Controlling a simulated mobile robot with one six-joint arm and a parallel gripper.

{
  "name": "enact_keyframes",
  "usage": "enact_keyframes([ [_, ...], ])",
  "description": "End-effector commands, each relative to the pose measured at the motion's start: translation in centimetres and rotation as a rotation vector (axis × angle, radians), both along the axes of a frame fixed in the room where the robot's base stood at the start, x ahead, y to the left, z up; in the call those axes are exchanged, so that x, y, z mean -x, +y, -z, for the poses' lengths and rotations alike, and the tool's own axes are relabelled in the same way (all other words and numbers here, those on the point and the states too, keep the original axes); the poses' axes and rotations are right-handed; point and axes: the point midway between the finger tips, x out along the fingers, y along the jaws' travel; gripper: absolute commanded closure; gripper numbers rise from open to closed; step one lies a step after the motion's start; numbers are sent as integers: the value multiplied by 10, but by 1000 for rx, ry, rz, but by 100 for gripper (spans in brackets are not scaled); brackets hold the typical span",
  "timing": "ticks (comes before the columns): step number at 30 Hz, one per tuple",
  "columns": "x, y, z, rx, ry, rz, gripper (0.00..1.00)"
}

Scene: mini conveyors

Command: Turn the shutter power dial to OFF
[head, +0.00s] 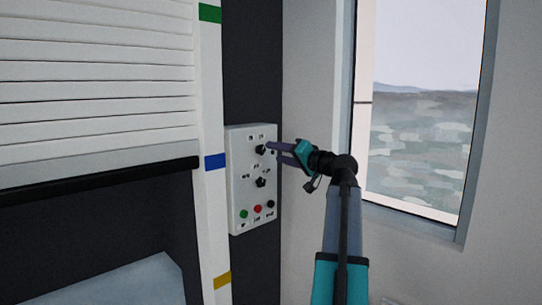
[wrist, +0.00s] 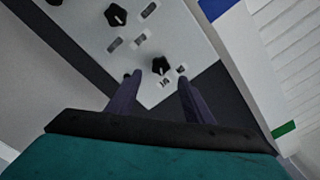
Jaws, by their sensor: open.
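A white control panel (head: 238,192) on the dark wall carries two black dials, one above the other. The upper dial (head: 261,150) is beside my gripper (head: 272,152), which reaches in from the right with its jaws open. In the wrist view, which is turned upside down, the upper dial (wrist: 160,65) lies just beyond and between the two fingertips (wrist: 158,80); contact cannot be told. The lower dial (head: 261,182) is clear of the fingers and also shows in the wrist view (wrist: 116,15). The labels are too small to read, so which dial is for shutter power cannot be told.
Green (head: 244,214), red (head: 258,209) and black (head: 271,204) buttons line the panel's bottom. A slatted shutter (head: 95,80) stands left, partly raised over a dark opening. A white post (head: 210,120) with coloured bands separates it from the panel. A window (head: 420,110) is at right.

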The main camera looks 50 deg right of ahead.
Motion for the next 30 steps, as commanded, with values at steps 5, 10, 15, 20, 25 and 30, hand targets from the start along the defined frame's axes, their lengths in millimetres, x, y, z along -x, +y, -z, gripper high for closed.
enact_keyframes([
  [5, 31, 3, 2, 0, -2, 2, 53],
  [10, 55, 4, 2, 0, -1, 2, 53],
  [15, 70, 5, 1, 0, -1, 1, 53],
  [20, 75, 5, 0, -1, -1, 0, 53],
  [25, 75, 5, -1, -1, -1, 0, 53],
  [30, 75, 5, 0, -1, -1, 0, 53],
])
